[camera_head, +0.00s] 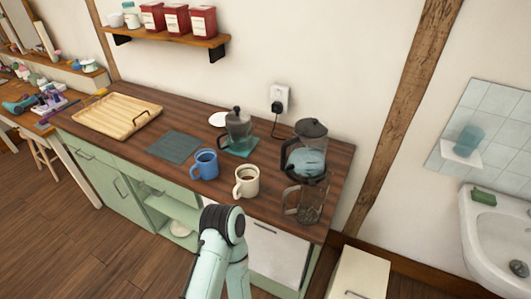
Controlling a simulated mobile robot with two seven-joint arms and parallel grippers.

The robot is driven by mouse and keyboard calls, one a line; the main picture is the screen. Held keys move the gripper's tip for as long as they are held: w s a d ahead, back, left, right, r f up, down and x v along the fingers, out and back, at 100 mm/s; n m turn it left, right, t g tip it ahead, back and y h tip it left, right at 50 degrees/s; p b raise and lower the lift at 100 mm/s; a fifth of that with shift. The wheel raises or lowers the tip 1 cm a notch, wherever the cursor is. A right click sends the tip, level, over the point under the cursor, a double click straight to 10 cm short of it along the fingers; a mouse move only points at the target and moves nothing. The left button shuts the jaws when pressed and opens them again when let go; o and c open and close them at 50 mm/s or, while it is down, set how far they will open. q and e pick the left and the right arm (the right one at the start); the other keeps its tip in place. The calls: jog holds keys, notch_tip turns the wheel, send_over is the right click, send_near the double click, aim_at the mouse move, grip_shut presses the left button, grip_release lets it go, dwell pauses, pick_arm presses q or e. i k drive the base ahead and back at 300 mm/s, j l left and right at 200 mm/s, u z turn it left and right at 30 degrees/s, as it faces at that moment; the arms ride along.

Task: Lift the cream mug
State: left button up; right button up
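The cream mug (249,185) stands upright on the dark wooden countertop (215,112), near its front edge, with its handle on the left front side. Dark brown contents show inside it. A blue mug (205,165) stands close by on its left, apart from it. One pale green arm link of mine with a dark joint rises at the bottom centre, in front of the counter and below the cream mug in the picture. Neither of my grippers shows in this view.
A glass French press (304,204) stands right of the cream mug, before a dark kettle (306,160). Behind stands a grey pot (237,128) on a teal mat. A slate mat (173,147) and wooden tray (118,114) lie left. A shelf (170,36) hangs above.

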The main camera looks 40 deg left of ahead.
aim_at(247, 175)
jog(key=u, duration=0.45)
jog(key=j+u, duration=0.15)
jog(key=u, duration=0.25)
jog(key=j+u, duration=0.1)
jog(key=u, duration=0.35)
